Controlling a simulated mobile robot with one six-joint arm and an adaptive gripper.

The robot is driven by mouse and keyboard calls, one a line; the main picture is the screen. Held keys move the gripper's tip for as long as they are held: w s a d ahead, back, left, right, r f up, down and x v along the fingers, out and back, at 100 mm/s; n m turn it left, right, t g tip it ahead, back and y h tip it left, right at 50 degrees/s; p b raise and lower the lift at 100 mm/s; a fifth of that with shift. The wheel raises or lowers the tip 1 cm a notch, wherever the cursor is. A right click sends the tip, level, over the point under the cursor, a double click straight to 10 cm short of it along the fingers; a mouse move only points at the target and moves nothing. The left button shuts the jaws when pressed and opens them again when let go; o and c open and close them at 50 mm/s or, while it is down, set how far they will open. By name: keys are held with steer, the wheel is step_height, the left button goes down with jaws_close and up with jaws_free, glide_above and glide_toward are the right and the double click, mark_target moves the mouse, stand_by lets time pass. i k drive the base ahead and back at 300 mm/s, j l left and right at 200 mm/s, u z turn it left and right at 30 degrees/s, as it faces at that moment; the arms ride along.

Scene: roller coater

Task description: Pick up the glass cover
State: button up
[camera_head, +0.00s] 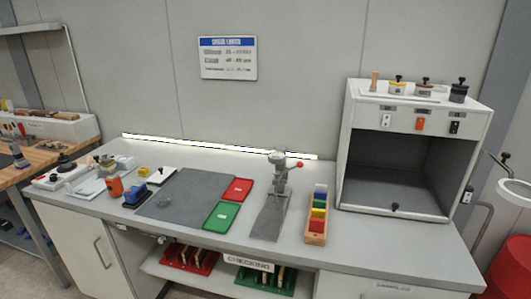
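No thing shows clearly as a glass cover. A small, faint, clear-looking object (163,201) lies on the dark grey mat (190,190) in the middle left of the bench; it is too small to tell whether it is the glass cover. My gripper is not in view, and nothing is seen touching this object.
On the bench (330,256) are a red tray (237,190), a green tray (221,216), a metal stand (272,205), a wooden block rack (317,218) and an open-fronted cabinet (409,150). An orange item (115,187) and a blue item (134,194) stand left of the mat.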

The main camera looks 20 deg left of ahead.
mark_target(164, 201)
steer(key=u, duration=1.6)
steer(key=i+z, duration=0.1)
steer(key=z, duration=0.35)
steer(key=i+j+z, duration=0.1)
steer(key=z, duration=0.3)
steer(key=i+j+z, duration=0.1)
steer(key=j+z, duration=0.15)
steer(key=z, duration=0.2)
steer(key=i+j+z, duration=0.2)
steer(key=j, duration=0.55)
steer(key=i+j+z, duration=0.2)
steer(key=j, duration=0.55)
steer(key=i+j+z, duration=0.25)
steer(key=j, duration=0.55)
steer(key=j+z, duration=0.2)
steer(key=j, duration=1.65)
